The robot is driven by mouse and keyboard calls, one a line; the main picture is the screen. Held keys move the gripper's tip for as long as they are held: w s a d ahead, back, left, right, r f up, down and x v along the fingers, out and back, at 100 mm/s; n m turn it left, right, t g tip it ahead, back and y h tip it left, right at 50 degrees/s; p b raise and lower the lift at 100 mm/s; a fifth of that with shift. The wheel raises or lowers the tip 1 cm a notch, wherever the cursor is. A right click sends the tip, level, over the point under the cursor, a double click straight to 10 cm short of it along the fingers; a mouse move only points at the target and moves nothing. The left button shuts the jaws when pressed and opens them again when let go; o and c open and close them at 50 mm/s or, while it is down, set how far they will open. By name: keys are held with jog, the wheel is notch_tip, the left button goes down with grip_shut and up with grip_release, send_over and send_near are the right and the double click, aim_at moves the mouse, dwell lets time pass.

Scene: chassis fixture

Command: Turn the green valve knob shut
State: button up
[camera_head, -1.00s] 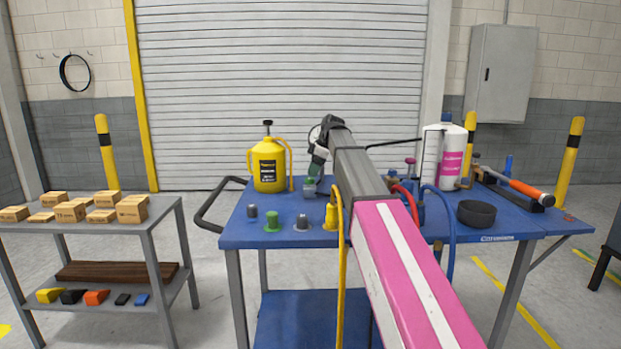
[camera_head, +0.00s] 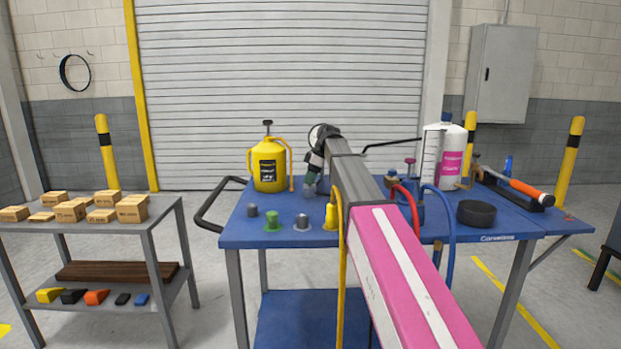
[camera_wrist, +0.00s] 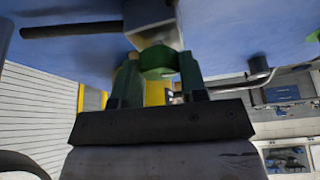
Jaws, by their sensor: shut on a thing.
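The green valve knob (camera_wrist: 157,62) sits on a pale grey block (camera_wrist: 150,22) in the wrist view. My gripper (camera_wrist: 158,70) has its two dark green fingers on either side of the knob, shut on it. In the head view my gripper (camera_head: 309,189) is low over the blue table, right of the yellow can. The knob cannot be made out clearly there, behind my gripper and wrist.
The blue table (camera_head: 248,238) carries a yellow can (camera_head: 268,165), a green fitting (camera_head: 272,224), grey fittings, a yellow fitting (camera_head: 331,216), a dark round bowl (camera_head: 477,213) and a white cylinder (camera_head: 453,155). Yellow and blue hoses hang near my arm.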

jog(key=m+t, duration=0.1)
jog(key=m, duration=0.2)
jog(key=shift+s+m, duration=0.15)
jog(key=shift+m, duration=0.25)
jog(key=m+t, duration=0.1)
jog(key=m, duration=0.1)
jog(key=m+h, duration=0.1)
jog(key=m, duration=0.1)
jog(key=shift+a+m+t+h, duration=0.1)
jog(key=shift+m+t+h, duration=0.2)
jog(key=shift+t, duration=0.1)
jog(key=m+t+h, duration=0.1)
jog(key=m, duration=0.3)
jog(key=shift+a+m+h, duration=0.1)
jog(key=shift+m+h, duration=0.8)
jog(key=shift+m, duration=1.1)
jog(key=o, duration=0.9)
